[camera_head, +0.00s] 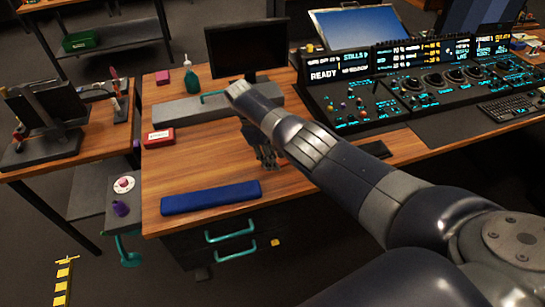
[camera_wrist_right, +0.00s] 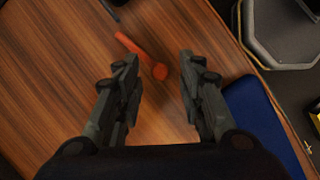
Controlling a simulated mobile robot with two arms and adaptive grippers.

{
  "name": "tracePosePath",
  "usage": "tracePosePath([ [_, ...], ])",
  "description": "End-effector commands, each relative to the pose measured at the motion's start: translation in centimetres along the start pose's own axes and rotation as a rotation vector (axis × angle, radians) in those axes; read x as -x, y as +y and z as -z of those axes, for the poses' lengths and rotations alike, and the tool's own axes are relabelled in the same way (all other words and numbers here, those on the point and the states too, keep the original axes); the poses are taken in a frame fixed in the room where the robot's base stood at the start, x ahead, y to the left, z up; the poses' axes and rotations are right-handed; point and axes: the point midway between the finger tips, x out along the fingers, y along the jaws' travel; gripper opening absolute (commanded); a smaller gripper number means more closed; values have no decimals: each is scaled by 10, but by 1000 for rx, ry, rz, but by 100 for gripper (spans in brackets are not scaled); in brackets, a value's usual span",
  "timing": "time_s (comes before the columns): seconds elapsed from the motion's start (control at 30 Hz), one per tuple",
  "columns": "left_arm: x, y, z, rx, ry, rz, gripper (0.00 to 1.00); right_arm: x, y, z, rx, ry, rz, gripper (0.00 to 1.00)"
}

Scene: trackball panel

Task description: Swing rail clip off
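I cannot make out with certainty which thing is the rail clip. In the wrist view an orange-red bar with a round end (camera_wrist_right: 140,55) lies over the wood desktop, its round end between and slightly beyond my fingertips. My right gripper (camera_wrist_right: 159,62) is open, its two dark fingers apart with nothing held. In the head view the right gripper (camera_head: 267,162) points down over the desk's front middle, where my arm and fingers hide the orange bar. My left gripper is not in view.
A long blue bar (camera_head: 210,197) lies at the desk's front edge. A red box (camera_head: 158,138), a grey case (camera_head: 185,110), a green bottle (camera_head: 191,81) and a monitor (camera_head: 245,48) stand around. The lit control panel (camera_head: 350,100) is at right. Bare desktop lies left of my gripper.

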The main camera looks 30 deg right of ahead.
Motion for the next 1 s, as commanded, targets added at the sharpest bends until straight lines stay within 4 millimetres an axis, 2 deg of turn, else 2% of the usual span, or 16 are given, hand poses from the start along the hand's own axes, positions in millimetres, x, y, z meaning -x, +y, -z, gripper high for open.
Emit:
tracePosePath([
  [0.17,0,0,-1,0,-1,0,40,22,0,1,1,5,-3,36],
  [0.4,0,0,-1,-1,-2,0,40,75,0,1,0,4,-2,36],
  [0.6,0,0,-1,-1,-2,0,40,107,0,1,0,3,-1,36],
  [0.77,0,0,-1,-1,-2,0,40,117,0,0,0,2,0,36],
  [1.0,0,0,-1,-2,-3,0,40,119,0,0,0,1,0,36],
])
